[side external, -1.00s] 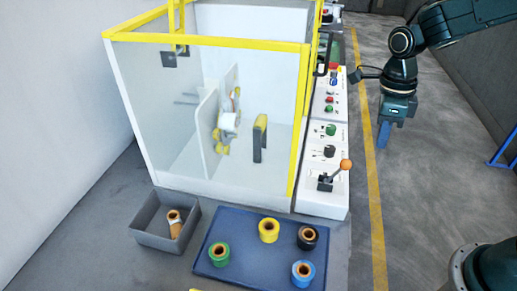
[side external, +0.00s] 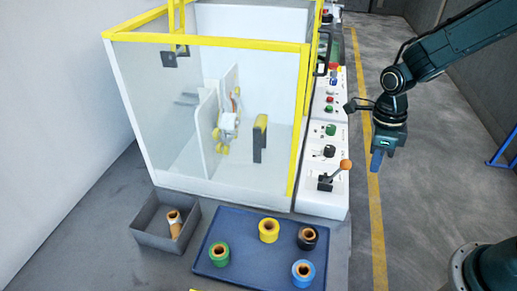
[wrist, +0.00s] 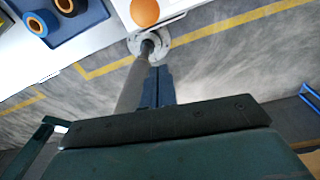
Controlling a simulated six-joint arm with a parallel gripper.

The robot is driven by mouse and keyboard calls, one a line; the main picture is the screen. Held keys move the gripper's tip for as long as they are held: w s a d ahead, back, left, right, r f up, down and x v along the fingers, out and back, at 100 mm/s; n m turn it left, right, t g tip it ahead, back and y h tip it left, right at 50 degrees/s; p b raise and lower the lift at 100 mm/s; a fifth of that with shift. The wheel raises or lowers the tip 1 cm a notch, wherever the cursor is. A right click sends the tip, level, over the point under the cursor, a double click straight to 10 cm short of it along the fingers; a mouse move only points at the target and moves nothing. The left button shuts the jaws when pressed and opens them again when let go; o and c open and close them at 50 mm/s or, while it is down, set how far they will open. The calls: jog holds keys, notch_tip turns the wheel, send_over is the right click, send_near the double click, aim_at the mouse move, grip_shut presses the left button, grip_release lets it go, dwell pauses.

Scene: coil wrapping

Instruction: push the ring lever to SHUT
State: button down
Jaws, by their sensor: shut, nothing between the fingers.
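The ring lever (side external: 336,173) stands on the white control panel beside the machine, with an orange ball knob tilted to the right on a dark base. The knob (wrist: 145,12) also shows at the top of the wrist view. My gripper (side external: 377,163) is shut and empty, hanging to the right of the knob, apart from it in the picture. Its blue fingers (wrist: 158,88) point up toward the knob side in the wrist view. The lever's SHUT marking is too small to read.
The white panel (side external: 315,205) carries several knobs and buttons behind the lever. The yellow-framed enclosure (side external: 220,115) stands to its left. A blue tray (side external: 242,268) with several tape rolls and a grey bin (side external: 150,238) lie in front.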

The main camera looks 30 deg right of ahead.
aim_at(336, 172)
jog(key=shift+w+a+f, duration=0.45)
jog(key=shift+w+a, duration=0.15)
jog(key=shift+w, duration=0.15)
jog(key=shift+w+a+f, duration=0.45)
jog(key=shift+w+a, duration=0.1)
jog(key=shift+w, duration=0.2)
